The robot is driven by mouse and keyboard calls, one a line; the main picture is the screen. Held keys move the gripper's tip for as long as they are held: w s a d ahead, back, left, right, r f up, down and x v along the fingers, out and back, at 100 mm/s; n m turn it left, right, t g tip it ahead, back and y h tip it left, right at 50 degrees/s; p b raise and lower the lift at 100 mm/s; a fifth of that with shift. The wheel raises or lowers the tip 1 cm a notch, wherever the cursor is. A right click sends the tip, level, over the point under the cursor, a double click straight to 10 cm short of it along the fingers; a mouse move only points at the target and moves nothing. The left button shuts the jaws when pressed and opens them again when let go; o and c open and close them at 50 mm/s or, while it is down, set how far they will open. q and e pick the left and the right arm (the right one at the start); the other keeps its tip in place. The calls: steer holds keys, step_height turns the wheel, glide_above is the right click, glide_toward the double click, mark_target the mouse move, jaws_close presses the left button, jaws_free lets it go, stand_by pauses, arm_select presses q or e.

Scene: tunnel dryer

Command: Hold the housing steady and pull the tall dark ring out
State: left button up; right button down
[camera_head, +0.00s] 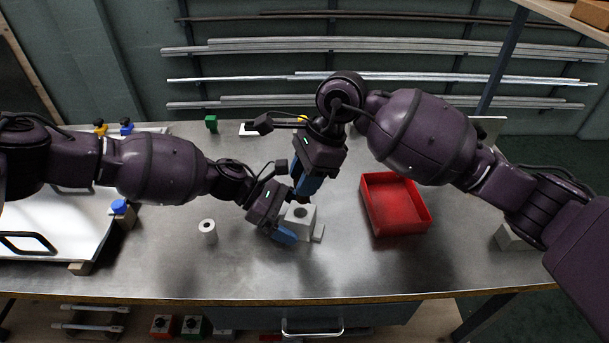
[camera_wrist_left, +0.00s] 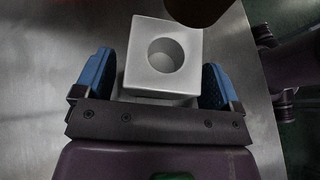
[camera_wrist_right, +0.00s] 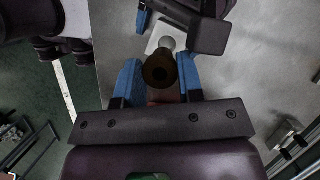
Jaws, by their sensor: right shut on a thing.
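The housing (camera_head: 303,222) is a light grey block on a wider base, standing on the steel table. In the left wrist view the housing (camera_wrist_left: 142,70) shows a round, empty bore. My left gripper (camera_wrist_left: 157,85) is open, its blue fingers on either side of the housing, with narrow gaps visible. My right gripper (camera_wrist_right: 160,80) is shut on the tall dark ring (camera_wrist_right: 160,68), a dark brown cylinder. The dark ring also shows at the top of the left wrist view (camera_wrist_left: 196,8), clear of the bore and above the housing.
A red open bin (camera_head: 396,230) stands right of the housing. A white ring (camera_head: 208,229) stands on the table to the left. A white board (camera_head: 60,235) with clamps lies further left. A small green block (camera_head: 211,123) sits at the back. The front table is clear.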

arm_select(q)
steer(key=shift+s+f, duration=0.25)
steer(key=shift+s, duration=0.05)
steer(key=v, duration=1.2)
steer(key=shift+w+r, duration=0.2)
steer(key=shift+w, duration=0.05)
